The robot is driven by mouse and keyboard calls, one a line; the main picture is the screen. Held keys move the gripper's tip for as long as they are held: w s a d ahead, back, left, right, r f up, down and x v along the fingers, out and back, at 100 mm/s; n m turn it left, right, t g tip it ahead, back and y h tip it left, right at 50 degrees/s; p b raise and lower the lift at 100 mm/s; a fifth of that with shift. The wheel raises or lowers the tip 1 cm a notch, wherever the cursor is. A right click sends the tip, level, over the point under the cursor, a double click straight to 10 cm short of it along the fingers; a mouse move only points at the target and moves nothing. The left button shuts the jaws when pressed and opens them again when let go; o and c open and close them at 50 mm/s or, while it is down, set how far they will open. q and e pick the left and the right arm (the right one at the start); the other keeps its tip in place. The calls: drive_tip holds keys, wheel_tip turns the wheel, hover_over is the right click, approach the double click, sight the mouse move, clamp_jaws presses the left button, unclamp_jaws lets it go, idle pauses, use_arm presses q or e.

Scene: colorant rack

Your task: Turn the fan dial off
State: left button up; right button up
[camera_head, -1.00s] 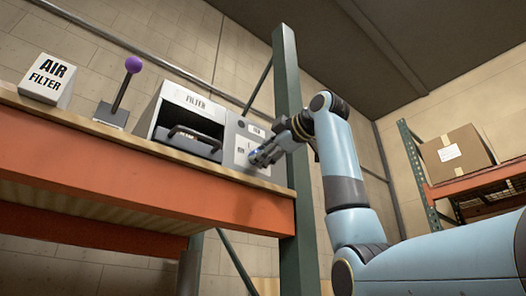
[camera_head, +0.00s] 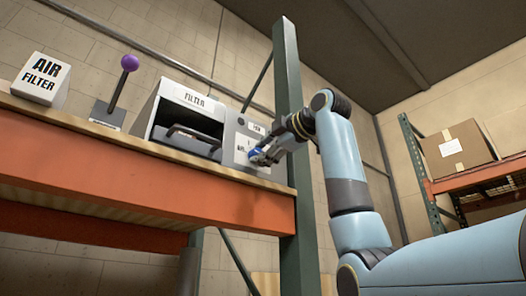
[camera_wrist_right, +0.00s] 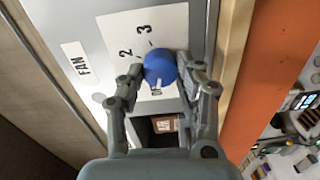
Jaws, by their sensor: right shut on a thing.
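The blue fan dial (camera_wrist_right: 160,68) sits on a light panel marked FAN, with the numbers 2 and 3 beside it; other lettering next to it is partly covered. The grey control box (camera_head: 237,140) stands at the right end of the shelf in the head view. My right gripper (camera_wrist_right: 160,74) is shut on the dial, one finger on each side. In the head view the right gripper (camera_head: 261,155) reaches the box from the right, with a bit of blue dial (camera_head: 254,153) showing at its tips. My left gripper is not in view.
A filter box (camera_head: 196,98) with an open front stands left of the control box. A green rack post (camera_head: 287,100) rises close behind my right arm. A cardboard box (camera_head: 458,150) sits on a shelf at right.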

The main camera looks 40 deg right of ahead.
drive_tip(key=o, duration=1.1)
drive_tip(key=shift+o, duration=0.2)
drive_tip(key=s, duration=1.2)
drive_tip(key=shift+d, duration=0.45)
drive_tip(key=shift+w, duration=0.1)
